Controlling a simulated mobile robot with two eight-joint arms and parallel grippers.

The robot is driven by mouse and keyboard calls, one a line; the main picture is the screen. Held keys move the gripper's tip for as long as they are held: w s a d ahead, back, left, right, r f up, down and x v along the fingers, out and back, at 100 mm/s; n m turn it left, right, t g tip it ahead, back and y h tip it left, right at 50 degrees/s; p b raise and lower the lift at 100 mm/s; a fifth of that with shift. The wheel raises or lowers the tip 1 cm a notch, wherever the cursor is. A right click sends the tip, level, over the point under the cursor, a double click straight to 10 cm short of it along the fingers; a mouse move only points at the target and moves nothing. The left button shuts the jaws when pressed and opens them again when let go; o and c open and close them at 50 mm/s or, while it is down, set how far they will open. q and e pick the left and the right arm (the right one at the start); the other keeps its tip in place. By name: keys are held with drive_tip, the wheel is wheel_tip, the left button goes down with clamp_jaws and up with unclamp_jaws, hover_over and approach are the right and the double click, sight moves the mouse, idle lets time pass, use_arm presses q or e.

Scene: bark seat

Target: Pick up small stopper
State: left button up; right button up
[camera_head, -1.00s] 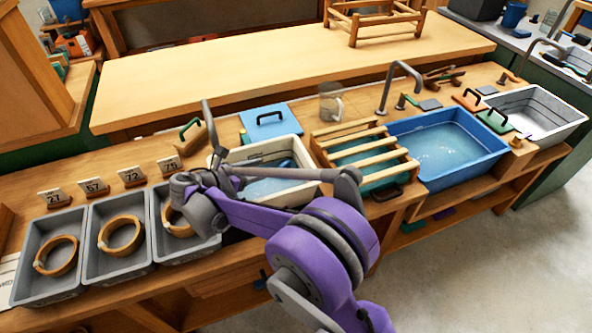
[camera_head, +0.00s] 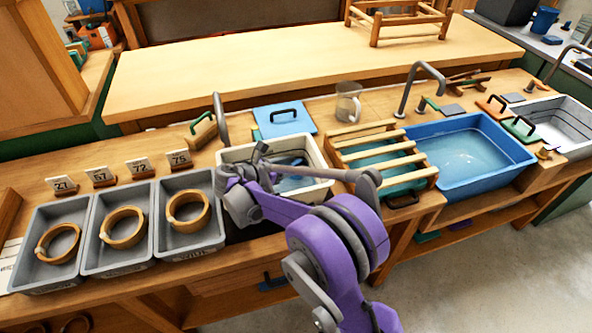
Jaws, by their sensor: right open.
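No object can be told for certain as the small stopper. A small wooden knob-like piece (camera_head: 545,151) sits on the bench between the blue tub and the far-right sink; its details are too small to tell. My right gripper (camera_head: 258,163) is open over the left part of the white basin (camera_head: 318,153), with purple arm links running to the lower right. It partly hides the basin, where water and a dark blue item (camera_head: 292,161) show. Whether the fingers touch anything cannot be told. My left gripper is not in view.
A slatted rack (camera_head: 380,150) and blue water tub (camera_head: 490,185) stand right of the basin. Tall taps (camera_head: 424,68), a glass jug (camera_head: 348,103) and a blue handled board (camera_head: 284,124) stand behind.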

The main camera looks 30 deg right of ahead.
clamp_jaws()
idle(0.5)
